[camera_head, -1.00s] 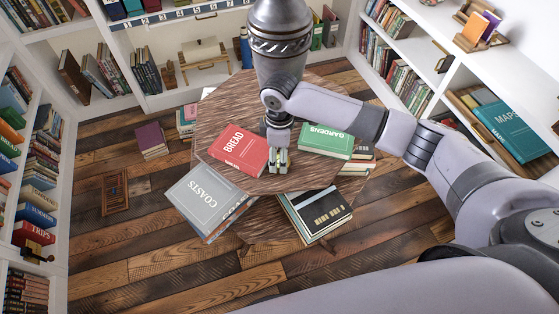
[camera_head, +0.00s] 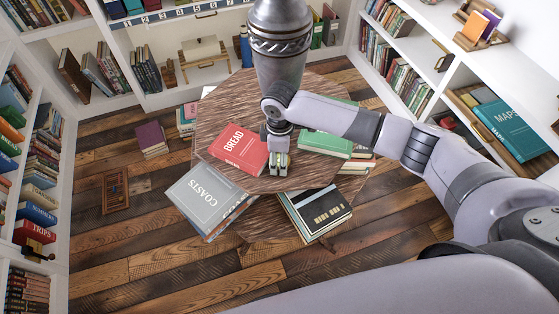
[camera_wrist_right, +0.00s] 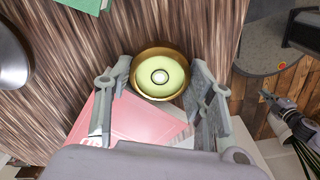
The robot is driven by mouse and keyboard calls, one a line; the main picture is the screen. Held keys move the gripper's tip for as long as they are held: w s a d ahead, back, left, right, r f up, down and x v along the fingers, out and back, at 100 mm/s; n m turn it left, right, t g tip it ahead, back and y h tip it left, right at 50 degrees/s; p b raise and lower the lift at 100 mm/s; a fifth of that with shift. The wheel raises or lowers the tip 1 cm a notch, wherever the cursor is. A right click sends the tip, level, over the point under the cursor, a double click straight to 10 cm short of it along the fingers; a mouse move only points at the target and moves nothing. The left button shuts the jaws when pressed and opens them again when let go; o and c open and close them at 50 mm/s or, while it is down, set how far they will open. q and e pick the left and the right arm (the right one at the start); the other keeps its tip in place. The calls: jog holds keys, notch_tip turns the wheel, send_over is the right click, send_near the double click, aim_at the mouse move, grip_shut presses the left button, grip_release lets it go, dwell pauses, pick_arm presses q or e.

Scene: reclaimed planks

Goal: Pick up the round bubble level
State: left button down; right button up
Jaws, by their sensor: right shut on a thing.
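The round bubble level (camera_wrist_right: 160,75) has a brass rim and a pale green face with a bubble near its middle. In the right wrist view it sits between the two fingers of my right gripper (camera_wrist_right: 160,100), which is shut on it. In the head view my right gripper (camera_head: 279,168) is low over the round wooden table (camera_head: 225,110), beside the red BREAD book; the level is mostly hidden there by the fingers. I cannot tell whether the level still touches the table.
The red BREAD book (camera_head: 240,149) lies just left of the gripper, and the green GARDENS book (camera_head: 325,144) lies to its right, partly behind my arm. The grey COASTS book (camera_head: 200,198) and a dark book (camera_head: 320,209) lie lower, in front. Bookshelves surround the table.

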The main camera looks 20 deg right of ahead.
jog(key=shift+c, duration=1.1)
jog(key=shift+r, duration=0.1)
